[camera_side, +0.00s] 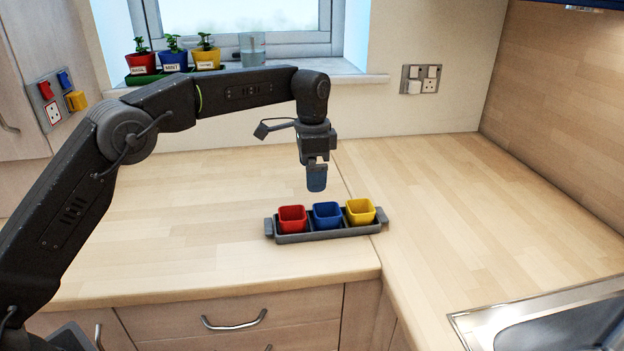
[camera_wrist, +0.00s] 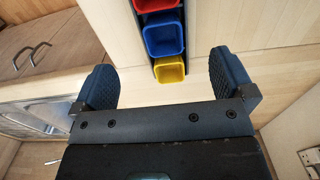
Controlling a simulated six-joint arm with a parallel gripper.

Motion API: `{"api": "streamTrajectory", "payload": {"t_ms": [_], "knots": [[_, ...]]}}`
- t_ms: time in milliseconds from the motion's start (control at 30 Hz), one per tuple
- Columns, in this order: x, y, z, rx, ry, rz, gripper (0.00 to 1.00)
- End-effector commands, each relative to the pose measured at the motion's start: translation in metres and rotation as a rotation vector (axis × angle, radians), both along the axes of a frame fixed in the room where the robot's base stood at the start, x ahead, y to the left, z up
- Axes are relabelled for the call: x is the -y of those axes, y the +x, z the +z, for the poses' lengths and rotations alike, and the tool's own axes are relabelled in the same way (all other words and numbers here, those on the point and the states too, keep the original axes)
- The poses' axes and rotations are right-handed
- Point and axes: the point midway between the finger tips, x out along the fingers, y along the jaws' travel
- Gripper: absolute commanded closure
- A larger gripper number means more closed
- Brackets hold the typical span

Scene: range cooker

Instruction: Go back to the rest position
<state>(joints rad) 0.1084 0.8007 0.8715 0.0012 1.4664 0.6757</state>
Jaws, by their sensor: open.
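My gripper (camera_side: 317,180) hangs pointing down above the worktop, just behind and above a dark grey tray. In the wrist view my gripper (camera_wrist: 172,84) shows two blue ridged fingertips spread wide apart with nothing between them that it holds. The dark tray (camera_side: 268,228) holds a red cup (camera_side: 292,219), a blue cup (camera_side: 327,216) and a yellow cup (camera_side: 361,212) in a row. The wrist view also shows the red cup (camera_wrist: 155,5), the blue cup (camera_wrist: 164,40) and the yellow cup (camera_wrist: 169,70), which look empty.
The wooden worktop (camera_side: 190,215) is clear around the tray. A sink (camera_side: 560,320) is at the front right. Potted herbs (camera_side: 172,55) and a glass (camera_side: 252,48) stand on the windowsill behind my arm. Wall sockets (camera_side: 420,79) are at the back.

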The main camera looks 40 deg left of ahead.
Motion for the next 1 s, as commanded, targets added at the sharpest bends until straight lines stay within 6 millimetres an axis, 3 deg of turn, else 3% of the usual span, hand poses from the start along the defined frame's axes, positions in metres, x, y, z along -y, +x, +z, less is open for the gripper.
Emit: {"api": "streamTrajectory", "payload": {"t_ms": [333,467,567,700,833,1000], "knots": [[0.000,-0.001,0.002,0.003,0.000,0.003,0.00],[-0.005,-0.012,0.021,0.028,-0.004,0.038,0.00],[-0.011,-0.033,0.046,0.066,-0.009,0.095,0.00],[-0.023,-0.077,0.081,0.130,-0.024,0.202,0.00],[-0.032,-0.124,0.102,0.190,-0.043,0.300,0.00],[-0.044,-0.189,0.114,0.267,-0.074,0.427,0.00]]}}
